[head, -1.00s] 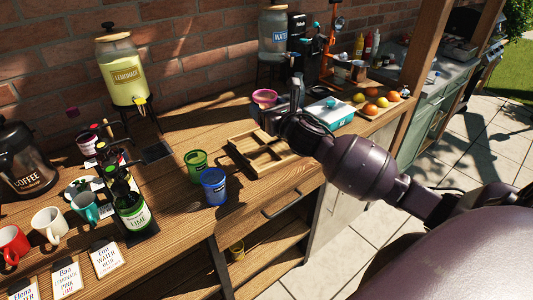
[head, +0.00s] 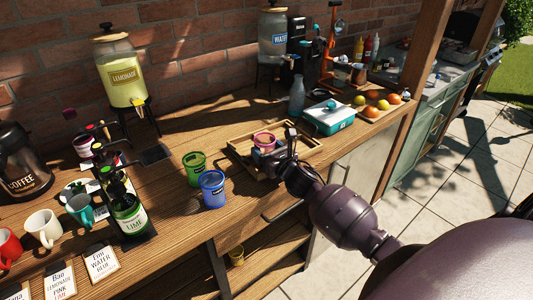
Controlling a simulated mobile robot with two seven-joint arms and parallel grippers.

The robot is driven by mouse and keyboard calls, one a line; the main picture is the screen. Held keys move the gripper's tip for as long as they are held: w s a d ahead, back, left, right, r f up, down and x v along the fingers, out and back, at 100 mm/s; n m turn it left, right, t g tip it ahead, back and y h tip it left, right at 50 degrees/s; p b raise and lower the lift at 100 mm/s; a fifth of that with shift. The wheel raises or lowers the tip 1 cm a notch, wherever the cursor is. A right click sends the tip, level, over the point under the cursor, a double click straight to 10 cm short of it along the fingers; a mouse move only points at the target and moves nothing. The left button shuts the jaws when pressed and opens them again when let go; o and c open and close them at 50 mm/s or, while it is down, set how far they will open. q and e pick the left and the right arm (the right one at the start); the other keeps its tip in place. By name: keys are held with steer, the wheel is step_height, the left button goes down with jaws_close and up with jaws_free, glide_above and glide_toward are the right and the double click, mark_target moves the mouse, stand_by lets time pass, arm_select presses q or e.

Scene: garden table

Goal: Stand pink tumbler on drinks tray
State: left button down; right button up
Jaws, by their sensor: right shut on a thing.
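The pink tumbler (head: 263,140) is over the wooden drinks tray (head: 308,143), near the tray's left-middle part. My right gripper (head: 276,150) is shut on the tumbler from the right side. The tumbler looks upright; its lower part is partly hidden by the gripper, and I cannot tell whether its base touches the tray. The tray lies on the wooden counter, with its right and front parts partly covered by my right arm. My left gripper is not in view.
A green tumbler (head: 194,168) and a blue tumbler (head: 213,189) stand just left of the tray. A teal box (head: 328,117), a grey bottle (head: 297,97) and a board of fruit (head: 379,106) are behind and right of it. Mugs, a lime bottle (head: 130,214) and name cards are at left.

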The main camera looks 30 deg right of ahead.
steer(key=shift+f, duration=0.45)
steer(key=shift+f, duration=0.1)
steer(key=shift+f, duration=0.15)
steer(key=o, duration=1.1)
steer(key=shift+r, duration=0.2)
